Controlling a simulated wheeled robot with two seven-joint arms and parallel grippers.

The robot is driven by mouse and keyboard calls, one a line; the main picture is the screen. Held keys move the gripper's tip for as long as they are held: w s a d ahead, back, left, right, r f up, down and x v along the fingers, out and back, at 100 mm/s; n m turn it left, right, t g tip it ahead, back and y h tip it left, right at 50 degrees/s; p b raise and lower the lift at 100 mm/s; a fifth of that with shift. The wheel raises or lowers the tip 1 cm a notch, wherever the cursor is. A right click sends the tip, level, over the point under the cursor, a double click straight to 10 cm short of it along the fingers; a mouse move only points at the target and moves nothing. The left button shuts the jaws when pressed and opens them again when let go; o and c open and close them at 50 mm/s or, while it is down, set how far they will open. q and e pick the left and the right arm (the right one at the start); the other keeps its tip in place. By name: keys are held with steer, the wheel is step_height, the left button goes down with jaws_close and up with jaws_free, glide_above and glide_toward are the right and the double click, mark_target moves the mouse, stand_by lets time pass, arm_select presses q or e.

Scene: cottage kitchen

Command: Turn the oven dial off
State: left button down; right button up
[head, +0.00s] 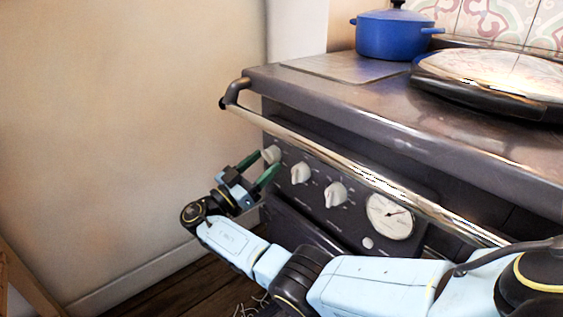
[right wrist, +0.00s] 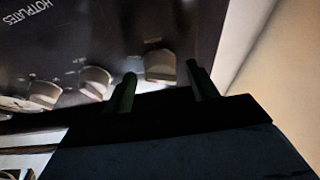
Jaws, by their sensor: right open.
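The stove front carries a row of white dials: a left-end dial (head: 271,154), a middle dial (head: 300,172) and a right dial (head: 335,194). I cannot read which one is marked for the oven. My right gripper (head: 260,165) is open, its green fingers pointing at the left-end dial. In the right wrist view, that dial (right wrist: 160,66) sits between and just beyond the two fingertips (right wrist: 160,76). Whether the fingers touch it I cannot tell. The other dials (right wrist: 95,82) lie to the left there. My left gripper is not in view.
A metal rail (head: 330,158) runs along the stove front above the dials. A round gauge (head: 388,217) is right of them. A blue pot (head: 390,38) and a round hotplate lid (head: 495,75) are on top. A plain wall (head: 130,120) stands to the left.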

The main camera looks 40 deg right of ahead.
steer(key=shift+d+r, duration=0.2)
steer(key=shift+d, duration=0.35)
steer(key=c, duration=1)
